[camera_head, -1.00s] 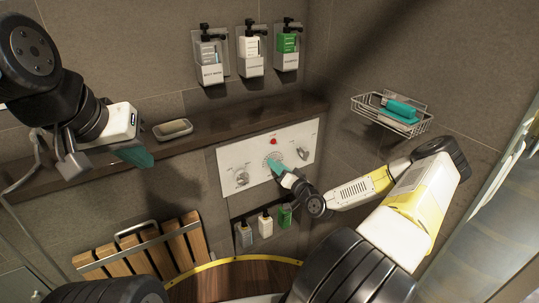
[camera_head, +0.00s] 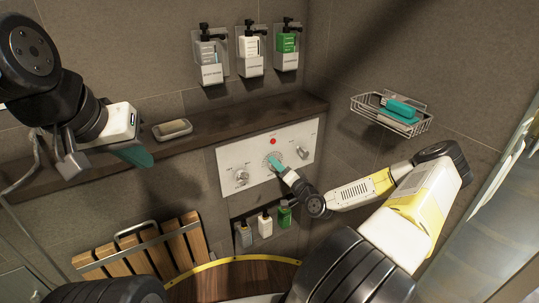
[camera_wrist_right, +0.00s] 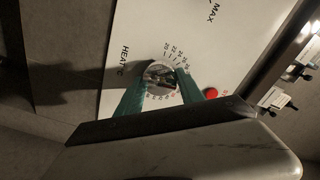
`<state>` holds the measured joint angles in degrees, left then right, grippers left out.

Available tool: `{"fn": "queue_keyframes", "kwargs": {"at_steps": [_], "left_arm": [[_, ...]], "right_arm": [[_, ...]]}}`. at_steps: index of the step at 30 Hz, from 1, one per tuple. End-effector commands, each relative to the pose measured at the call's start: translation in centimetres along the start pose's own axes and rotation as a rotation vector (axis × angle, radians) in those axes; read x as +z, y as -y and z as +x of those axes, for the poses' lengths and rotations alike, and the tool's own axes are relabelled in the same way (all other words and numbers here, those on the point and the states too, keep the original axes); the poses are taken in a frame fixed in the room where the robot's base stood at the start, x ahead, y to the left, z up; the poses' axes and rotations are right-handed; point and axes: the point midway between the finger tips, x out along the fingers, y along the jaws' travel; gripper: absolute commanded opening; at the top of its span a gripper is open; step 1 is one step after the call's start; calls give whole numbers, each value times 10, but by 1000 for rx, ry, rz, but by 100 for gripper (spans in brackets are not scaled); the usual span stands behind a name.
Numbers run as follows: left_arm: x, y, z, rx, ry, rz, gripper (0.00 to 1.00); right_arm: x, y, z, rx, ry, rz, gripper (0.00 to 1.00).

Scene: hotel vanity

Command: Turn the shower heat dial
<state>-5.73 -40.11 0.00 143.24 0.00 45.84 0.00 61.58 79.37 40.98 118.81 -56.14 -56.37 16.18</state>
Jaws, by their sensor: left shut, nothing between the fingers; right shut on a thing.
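The shower heat dial (camera_wrist_right: 160,77) is a round metal knob ringed by a number scale, with "HEAT°C" printed beside it in the right wrist view. It sits in the middle of a white control panel (camera_head: 306,132). My right gripper (camera_head: 277,163) reaches the panel in the head view and hides most of this dial. In the right wrist view the teal fingers of my right gripper (camera_wrist_right: 162,84) lie on both sides of the knob and are shut on it. My left gripper (camera_head: 143,156) is shut and empty, high at the left, away from the panel.
Two other knobs sit on the panel, one at left (camera_head: 241,176) and one at right (camera_head: 303,151). A red button (camera_head: 273,141) is above the dial. A dark shelf (camera_head: 220,128) with a soap dish (camera_head: 172,129) runs above the panel. A wire basket (camera_head: 365,106) hangs at right.

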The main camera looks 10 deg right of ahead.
Motion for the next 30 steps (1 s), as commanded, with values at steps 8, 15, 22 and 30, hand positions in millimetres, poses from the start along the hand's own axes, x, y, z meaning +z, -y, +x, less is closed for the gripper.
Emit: {"fn": "queue_keyframes", "kwargs": {"at_steps": [8, 15, 22, 30], "left_arm": [[0, 0, 0, 0, 0, 0, 0], [0, 0, 0, 0, 0, 0, 0], [0, 0, 0, 0, 0, 0, 0], [0, 0, 0, 0, 0, 0, 0]], "right_arm": [[1, 1, 0, -2, 2, 0, 66], [1, 1, -1, -1, 2, -1, 66], [0, 0, -26, 1, 1, -1, 66], [-1, 1, -69, 0, 0, 0, 66]]}}
